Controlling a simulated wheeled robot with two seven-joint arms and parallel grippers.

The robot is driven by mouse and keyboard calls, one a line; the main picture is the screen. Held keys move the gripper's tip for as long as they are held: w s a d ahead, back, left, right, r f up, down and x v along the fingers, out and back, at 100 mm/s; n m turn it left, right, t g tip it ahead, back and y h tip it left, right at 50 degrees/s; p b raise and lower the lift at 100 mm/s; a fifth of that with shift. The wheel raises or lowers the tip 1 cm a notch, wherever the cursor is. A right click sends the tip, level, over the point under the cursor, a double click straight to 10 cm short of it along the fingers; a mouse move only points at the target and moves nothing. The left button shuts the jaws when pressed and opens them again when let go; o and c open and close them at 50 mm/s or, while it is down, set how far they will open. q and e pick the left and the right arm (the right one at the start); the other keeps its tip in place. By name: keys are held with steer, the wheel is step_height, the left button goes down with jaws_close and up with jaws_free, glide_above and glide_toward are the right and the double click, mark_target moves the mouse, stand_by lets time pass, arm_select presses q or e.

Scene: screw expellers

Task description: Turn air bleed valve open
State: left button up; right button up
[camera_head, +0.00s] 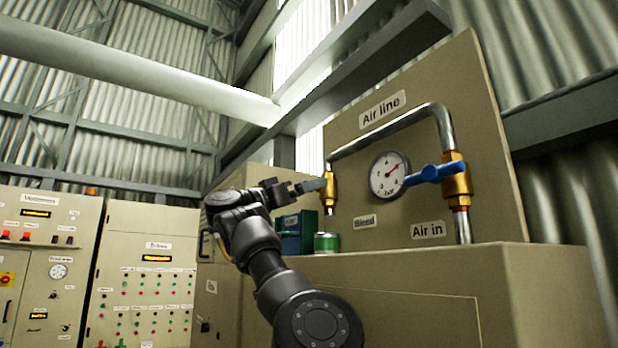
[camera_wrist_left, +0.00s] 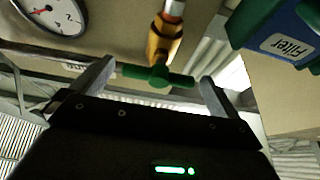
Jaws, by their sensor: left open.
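The air bleed valve (camera_head: 330,190) is a brass body on the left leg of the pipe, above the "Bleed" label (camera_head: 364,221). In the left wrist view, its brass body (camera_wrist_left: 164,38) carries a green T-shaped handle (camera_wrist_left: 158,76) lying crosswise. My left gripper (camera_head: 313,186) is at the valve from the left. In the wrist view, the open left gripper (camera_wrist_left: 158,73) has one finger near each end of the green handle; whether they touch it is unclear. The handle is mostly hidden in the head view. My right gripper is not in view.
A pressure gauge (camera_head: 388,176) and the brass air-in valve (camera_head: 457,180) with a blue handle (camera_head: 435,174) are to the right. A blue-green filter box (camera_head: 297,232) and a green can (camera_head: 326,243) stand below the bleed valve. Control cabinets (camera_head: 145,270) stand at left.

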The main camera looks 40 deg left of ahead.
arm_select(q)
steer(key=shift+p+x, duration=0.35)
steer(key=shift+x, duration=0.5)
steer(key=shift+w+r, duration=0.15)
steer(key=shift+w, duration=0.05)
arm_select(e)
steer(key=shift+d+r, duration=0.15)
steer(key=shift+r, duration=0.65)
arm_select(q)
steer(key=c, duration=0.9)
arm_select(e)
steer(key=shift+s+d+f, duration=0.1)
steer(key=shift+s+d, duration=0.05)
